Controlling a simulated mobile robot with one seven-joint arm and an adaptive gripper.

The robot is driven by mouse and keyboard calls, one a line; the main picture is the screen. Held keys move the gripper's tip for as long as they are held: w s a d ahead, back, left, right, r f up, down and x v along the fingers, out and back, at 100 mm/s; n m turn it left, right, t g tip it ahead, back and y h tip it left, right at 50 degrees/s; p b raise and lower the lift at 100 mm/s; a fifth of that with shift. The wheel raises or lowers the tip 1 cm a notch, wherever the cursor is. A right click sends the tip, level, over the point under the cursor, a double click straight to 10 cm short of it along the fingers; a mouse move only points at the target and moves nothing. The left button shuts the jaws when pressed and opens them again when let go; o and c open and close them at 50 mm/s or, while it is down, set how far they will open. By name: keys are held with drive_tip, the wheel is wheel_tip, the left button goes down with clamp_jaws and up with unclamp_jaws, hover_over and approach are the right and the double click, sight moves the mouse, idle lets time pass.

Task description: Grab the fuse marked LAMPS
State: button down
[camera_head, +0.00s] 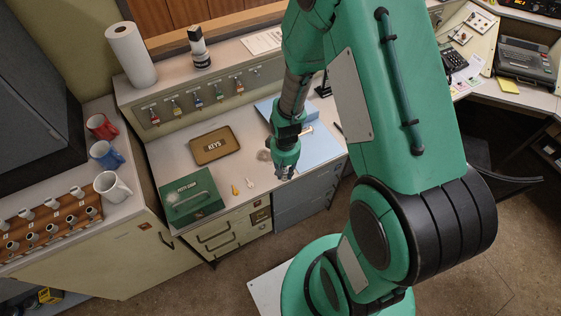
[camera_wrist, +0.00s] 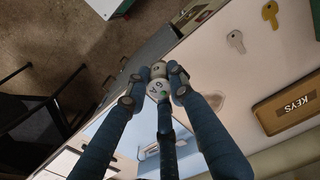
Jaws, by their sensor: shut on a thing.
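My gripper (camera_head: 284,172) hangs over the front part of the desk.
On the desk are a green PETTY CASH box (camera_head: 190,197), a brown KEYS tray (camera_head: 214,146) and two loose keys, one yellow (camera_head: 235,190), one pale (camera_head: 250,184). Several mugs (camera_head: 112,186) line the left counter. A paper roll (camera_head: 130,55) stands on the shelf. A chair (camera_head: 500,178) is at right.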

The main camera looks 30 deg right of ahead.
drive_tip(key=s+a, duration=0.1)
drive_tip(key=s, duration=0.8)
drive_tip(key=shift+a+r+p, duration=0.25)
drive_tip(key=shift+r+p, duration=0.15)
drive_tip(key=shift+r, duration=0.05)
